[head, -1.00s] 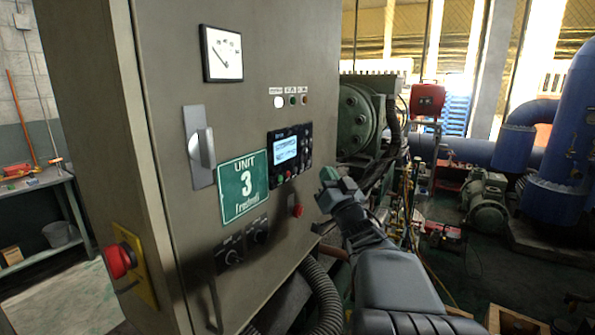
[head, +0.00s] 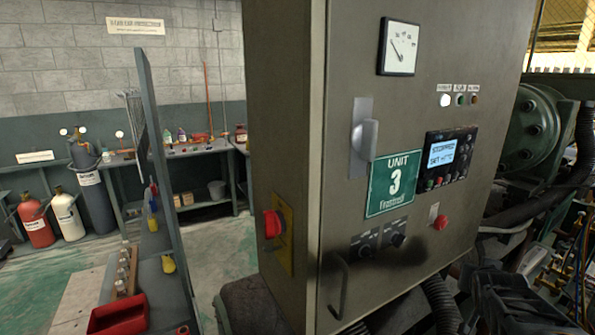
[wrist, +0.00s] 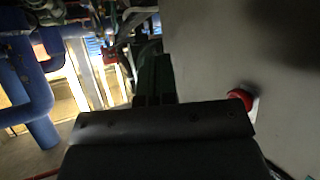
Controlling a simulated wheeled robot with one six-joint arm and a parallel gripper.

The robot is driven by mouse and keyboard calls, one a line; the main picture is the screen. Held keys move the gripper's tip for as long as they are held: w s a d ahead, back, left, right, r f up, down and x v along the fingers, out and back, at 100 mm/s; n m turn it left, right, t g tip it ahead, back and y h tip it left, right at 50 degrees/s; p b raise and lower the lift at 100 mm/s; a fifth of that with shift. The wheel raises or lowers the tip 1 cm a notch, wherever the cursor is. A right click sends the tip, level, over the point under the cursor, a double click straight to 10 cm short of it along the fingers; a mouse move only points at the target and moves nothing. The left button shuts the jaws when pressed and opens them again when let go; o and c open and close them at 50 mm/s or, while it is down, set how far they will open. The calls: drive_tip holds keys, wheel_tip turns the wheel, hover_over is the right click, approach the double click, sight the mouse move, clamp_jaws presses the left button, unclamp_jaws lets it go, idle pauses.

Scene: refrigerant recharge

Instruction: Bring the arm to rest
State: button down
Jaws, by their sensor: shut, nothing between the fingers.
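My gripper (wrist: 154,88) shows in the wrist view as dark fingers beyond a wide black wrist body. The fingers are together with nothing between them. A red button (wrist: 241,98) on a grey panel face (wrist: 285,75) shows to the right of the wrist body.
A red rotary switch (head: 272,224) sticks out from the cabinet's side. Hoses and machinery (head: 535,120) crowd the right. A workbench (head: 195,150), gas cylinders (head: 68,215) and a shelf unit with a red bin (head: 118,315) stand left. Some open floor (head: 220,245) lies between.

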drive_tip(key=s+a+f+n+g+y, duration=0.2)
drive_tip(key=s+a, duration=0.3)
drive_tip(key=a, duration=0.7)
drive_tip(key=s+a+f+n+g+y, duration=0.3)
drive_tip(key=s+a, duration=0.3)
drive_tip(key=a, duration=0.6)
drive_tip(key=shift+s+f+n+y, duration=0.2)
drive_tip(key=shift+f+n+y, duration=0.4)
drive_tip(key=shift+n+y, duration=0.3)
drive_tip(key=c, duration=1.8)
unclamp_jaws()
drive_tip(key=shift+c, duration=0.2)
